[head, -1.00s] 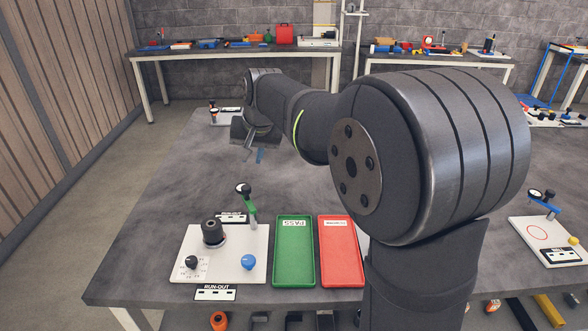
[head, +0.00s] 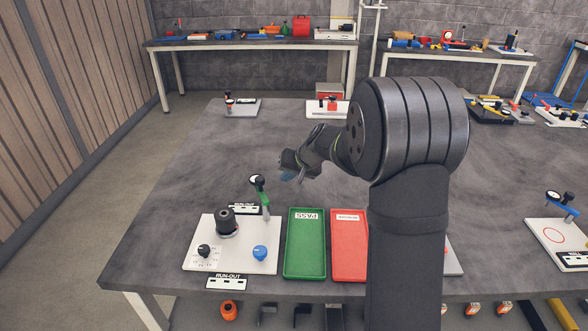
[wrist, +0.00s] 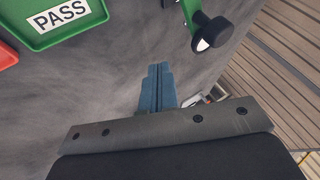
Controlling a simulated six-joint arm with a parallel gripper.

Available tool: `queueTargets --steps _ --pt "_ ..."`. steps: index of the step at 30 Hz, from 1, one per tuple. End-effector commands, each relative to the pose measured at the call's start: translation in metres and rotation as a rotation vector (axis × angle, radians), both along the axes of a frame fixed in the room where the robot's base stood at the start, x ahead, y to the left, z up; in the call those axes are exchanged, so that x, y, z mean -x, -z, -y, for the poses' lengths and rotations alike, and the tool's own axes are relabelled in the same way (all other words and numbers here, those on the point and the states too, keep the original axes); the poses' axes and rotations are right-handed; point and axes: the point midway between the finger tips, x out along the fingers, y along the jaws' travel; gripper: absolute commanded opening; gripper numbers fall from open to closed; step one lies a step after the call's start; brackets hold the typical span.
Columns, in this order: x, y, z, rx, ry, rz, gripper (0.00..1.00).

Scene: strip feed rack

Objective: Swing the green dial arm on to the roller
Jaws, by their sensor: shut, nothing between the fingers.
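The green dial arm (head: 264,198) stands at the back right corner of a white plate (head: 261,234) labelled RUN-OUT. It carries a dial with a black knob (head: 256,180). The dark roller (head: 226,218) stands upright on the plate, left of and nearer than the arm; the dial is apart from it. My gripper (head: 287,178) is above the table, behind and right of the dial arm. Its blue fingers (wrist: 157,88) are shut and empty. In the wrist view the green arm (wrist: 189,10) and its black knob (wrist: 212,30) show at the top, apart from the fingers.
A blue knob (head: 260,253) and a black knob (head: 204,251) sit on the plate's front. A green PASS tray (head: 305,266) and a red tray (head: 349,268) lie right of it. The table behind is mostly clear, with other fixtures (head: 241,108) at the back.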

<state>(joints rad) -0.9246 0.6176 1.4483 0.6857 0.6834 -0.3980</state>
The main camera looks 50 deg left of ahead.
Motion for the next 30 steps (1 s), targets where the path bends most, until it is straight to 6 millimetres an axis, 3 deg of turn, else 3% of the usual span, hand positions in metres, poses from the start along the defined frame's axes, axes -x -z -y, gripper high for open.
queueTargets --steps 3,12,30 --pt "0.002 0.020 -0.014 0.003 -0.001 -0.003 0.00" --pt "0.026 0.018 -0.040 0.001 -0.002 0.001 0.00" --pt "0.029 0.017 -0.044 0.001 -0.021 -0.001 0.00"
